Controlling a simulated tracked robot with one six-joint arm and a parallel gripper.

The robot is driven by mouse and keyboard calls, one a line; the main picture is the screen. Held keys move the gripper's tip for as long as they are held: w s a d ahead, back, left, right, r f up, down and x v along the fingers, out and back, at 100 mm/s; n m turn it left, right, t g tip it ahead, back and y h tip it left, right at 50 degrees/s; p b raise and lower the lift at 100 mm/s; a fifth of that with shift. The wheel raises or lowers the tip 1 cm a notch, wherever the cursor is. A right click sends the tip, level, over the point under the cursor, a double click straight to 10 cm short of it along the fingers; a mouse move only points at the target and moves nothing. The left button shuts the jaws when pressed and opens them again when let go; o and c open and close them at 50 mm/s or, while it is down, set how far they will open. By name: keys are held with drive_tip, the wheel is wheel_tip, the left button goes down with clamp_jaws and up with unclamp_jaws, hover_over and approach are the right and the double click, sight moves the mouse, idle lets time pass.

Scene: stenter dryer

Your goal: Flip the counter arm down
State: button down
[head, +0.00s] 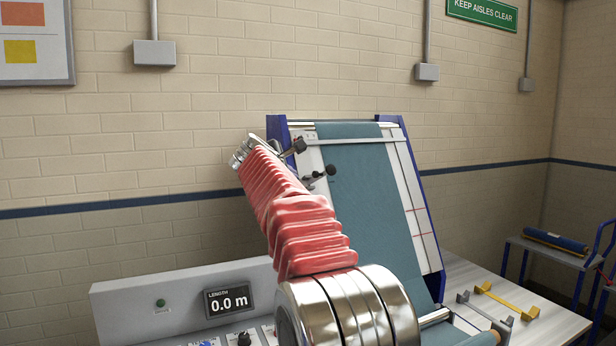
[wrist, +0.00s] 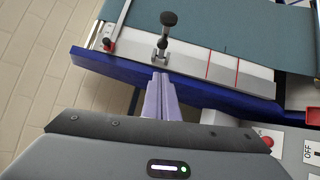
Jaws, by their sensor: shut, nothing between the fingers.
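What looks like the counter arm (wrist: 164,40) is a short metal lever with a black rounded end, on a bracket at the white strip beside the teal cloth (wrist: 230,35). In the head view, a small black-ended lever (head: 320,176) projects at the left edge of the cloth. My gripper (wrist: 160,77) is shut and empty. Its pale fingers point at the lever's bracket and overlap the blue side frame (wrist: 100,68) in the wrist view. Whether they touch is unclear. In the head view my arm hides part of the machine, and the fingertips cannot be made out.
The length display (head: 229,301) reads 0.0 m on the grey control panel (head: 130,300). A red button (wrist: 268,141) is right of my gripper in the wrist view. A cart with a blue roll (head: 556,241) stands at right.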

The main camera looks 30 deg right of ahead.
sight(317, 177)
drive_tip(key=w+d+f, duration=0.1)
drive_tip(key=w+d, duration=0.3)
drive_tip(key=d, duration=0.3)
drive_tip(key=shift+d+f, duration=0.35)
drive_tip(key=shift+d, duration=0.05)
drive_tip(key=shift+w, duration=0.15)
idle(0.3)
